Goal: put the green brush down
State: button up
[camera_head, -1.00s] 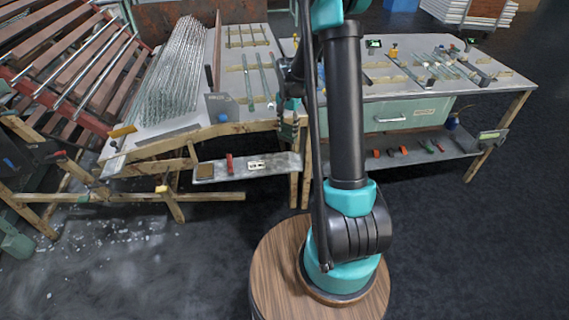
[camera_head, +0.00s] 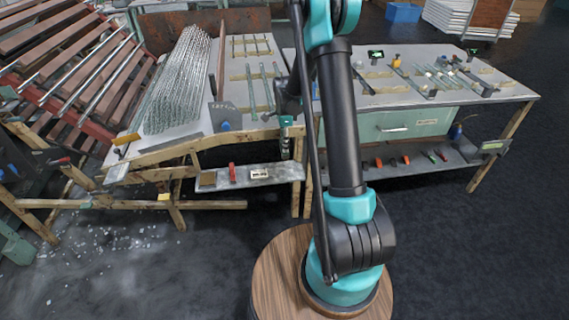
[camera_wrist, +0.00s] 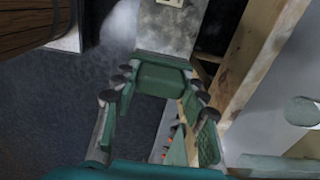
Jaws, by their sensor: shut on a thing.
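In the head view the brush cannot be told apart from the gripper.
A low grey shelf (camera_head: 270,174) under the left bench holds a red item (camera_head: 232,172) and a small white plate. Wooden legs stand close to my gripper. The right workbench (camera_head: 510,90) carries glass tubes and tools. Dark floor (camera_head: 440,250) is open at the right.

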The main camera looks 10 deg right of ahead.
notch_tip(320, 180, down, 11)
jog(key=shift+f, duration=0.1)
dwell(0.4)
jog(key=o, duration=1.3)
jog(key=shift+f, duration=0.1)
